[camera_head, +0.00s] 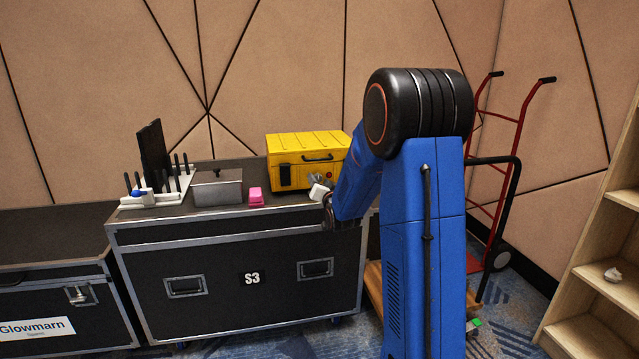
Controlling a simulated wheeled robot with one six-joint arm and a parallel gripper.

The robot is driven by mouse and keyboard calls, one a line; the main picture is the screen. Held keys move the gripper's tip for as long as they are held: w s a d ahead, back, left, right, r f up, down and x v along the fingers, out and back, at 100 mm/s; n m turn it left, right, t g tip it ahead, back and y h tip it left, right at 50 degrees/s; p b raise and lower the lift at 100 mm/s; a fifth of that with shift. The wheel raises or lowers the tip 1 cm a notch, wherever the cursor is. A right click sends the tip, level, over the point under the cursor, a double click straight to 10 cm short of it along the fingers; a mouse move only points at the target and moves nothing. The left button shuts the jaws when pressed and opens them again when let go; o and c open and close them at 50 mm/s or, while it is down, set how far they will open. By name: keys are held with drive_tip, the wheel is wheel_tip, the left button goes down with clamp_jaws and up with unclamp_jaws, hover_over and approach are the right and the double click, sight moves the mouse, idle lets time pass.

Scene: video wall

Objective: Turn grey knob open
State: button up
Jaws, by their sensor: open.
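I cannot make out a grey knob with certainty. A small grey shape (321,179) shows in front of the yellow case (306,147), close to the end of my arm, and is too small to identify. The yellow case stands on the black S3 flight case (220,262), with a dark latch and handle on its front.
A red hand truck (508,160) stands right, behind my arm. A wooden shelf (610,225) is far right.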

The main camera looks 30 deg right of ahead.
drive_tip(key=c, duration=1.1)
drive_tip(key=shift+o, duration=0.2)
drive_tip(key=shift+n, duration=0.3)
drive_tip(key=n, duration=0.3)
drive_tip(key=shift+n, duration=0.3)
drive_tip(key=n, duration=0.4)
drive_tip(key=shift+r+g, duration=0.1)
drive_tip(key=shift+g, duration=0.2)
drive_tip(key=n, duration=0.4)
drive_tip(key=shift+n+h, duration=0.3)
drive_tip(key=shift+n, duration=2.3)
